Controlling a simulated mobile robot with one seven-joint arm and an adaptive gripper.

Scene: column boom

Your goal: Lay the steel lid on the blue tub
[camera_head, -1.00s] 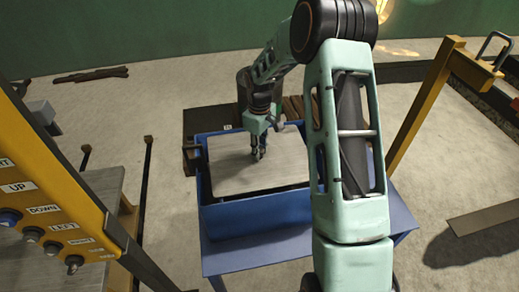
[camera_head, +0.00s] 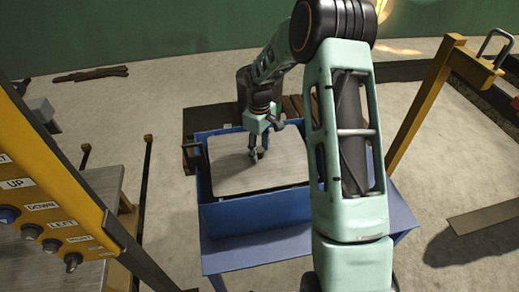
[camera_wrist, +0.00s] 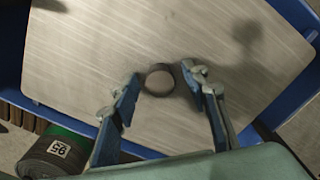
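The blue tub (camera_head: 255,220) stands on a blue table near the middle of the head view. The steel lid (camera_head: 230,177) lies across its top, with blue rim showing around it. Whether it is fully seated all round I cannot tell. In the wrist view the lid (camera_wrist: 100,50) fills most of the picture, with a dark round ring-shaped knob (camera_wrist: 160,80) on it. My gripper (camera_wrist: 162,84) has its two fingers apart, one on each side of the knob, with small gaps visible. In the head view my gripper (camera_head: 256,156) points down at the lid's middle.
The blue table (camera_head: 255,253) has bare room in front of the tub. A yellow control panel (camera_head: 55,185) with buttons stands at the left. A yellow post (camera_head: 425,100) rises at the right. A green-and-black roll (camera_wrist: 55,150) marked 95 is beside the tub.

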